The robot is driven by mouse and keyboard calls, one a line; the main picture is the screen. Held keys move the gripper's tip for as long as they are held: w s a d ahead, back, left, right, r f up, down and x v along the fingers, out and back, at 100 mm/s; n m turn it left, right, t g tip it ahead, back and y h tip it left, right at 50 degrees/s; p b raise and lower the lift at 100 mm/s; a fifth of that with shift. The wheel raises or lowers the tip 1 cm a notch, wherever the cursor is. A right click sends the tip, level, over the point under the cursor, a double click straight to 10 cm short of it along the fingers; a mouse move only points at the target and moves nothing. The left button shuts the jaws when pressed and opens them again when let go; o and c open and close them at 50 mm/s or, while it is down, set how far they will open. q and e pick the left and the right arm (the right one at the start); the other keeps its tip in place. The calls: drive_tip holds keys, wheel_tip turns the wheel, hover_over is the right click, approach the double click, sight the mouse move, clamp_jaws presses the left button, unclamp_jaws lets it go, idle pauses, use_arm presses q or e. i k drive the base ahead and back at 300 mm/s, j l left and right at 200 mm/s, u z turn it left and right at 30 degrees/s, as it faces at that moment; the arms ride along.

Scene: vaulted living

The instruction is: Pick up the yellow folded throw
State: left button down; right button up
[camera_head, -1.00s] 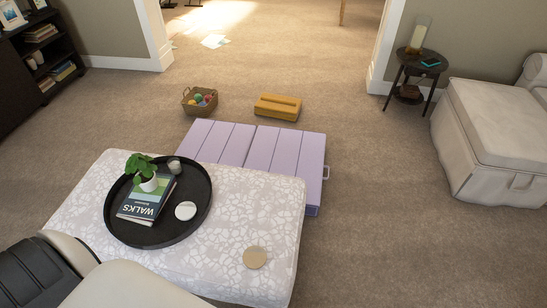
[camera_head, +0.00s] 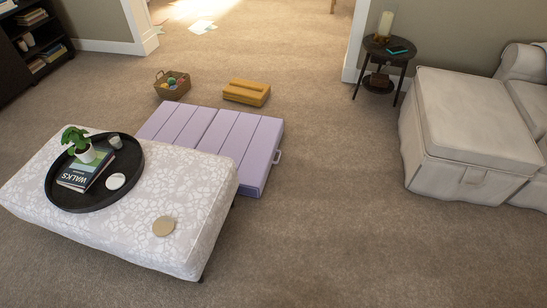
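The yellow folded throw (camera_head: 246,92) lies on the carpet beyond the far edge of a lavender panelled chest or mat, near the upper middle of the head view. It looks like a compact, layered block. Neither of my grippers shows in the head view.
The lavender panelled piece (camera_head: 236,137) lies between the throw and the patterned ottoman (camera_head: 190,215), which bears a black tray (camera_head: 135,185). A wicker basket (camera_head: 171,90) stands left of the throw. A side table (camera_head: 382,66) and pale sofa (camera_head: 470,135) are right. Carpet (camera_head: 335,190) is clear between.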

sight(248, 92)
drive_tip(key=i+l+z, duration=0.3)
drive_tip(key=i, duration=0.2)
drive_tip(key=i+l+z, duration=0.15)
drive_tip(key=i+z, duration=0.15)
drive_tip(key=i, duration=0.2)
drive_tip(key=i+z, duration=0.25)
drive_tip(key=i, duration=0.25)
drive_tip(key=i+u, duration=0.2)
drive_tip(key=i, duration=0.3)
drive_tip(key=i+u, duration=0.2)
drive_tip(key=i, duration=0.3)
drive_tip(key=i+u, duration=0.2)
drive_tip(key=i, duration=0.35)
drive_tip(key=i+l+u, duration=0.2)
drive_tip(key=i, duration=0.75)
drive_tip(key=i+l+u, duration=0.15)
drive_tip(key=i, duration=0.4)
drive_tip(key=i+l, duration=0.1)
drive_tip(key=i, duration=0.4)
drive_tip(key=i+u, duration=0.25)
drive_tip(key=u, duration=0.2)
drive_tip(key=i+u, duration=0.4)
drive_tip(key=i+l+u, duration=0.1)
drive_tip(key=u, duration=0.35)
drive_tip(key=i+l+u, duration=0.2)
drive_tip(key=l+u, duration=0.2)
drive_tip(key=i+l+u, duration=0.2)
drive_tip(key=u, duration=0.25)
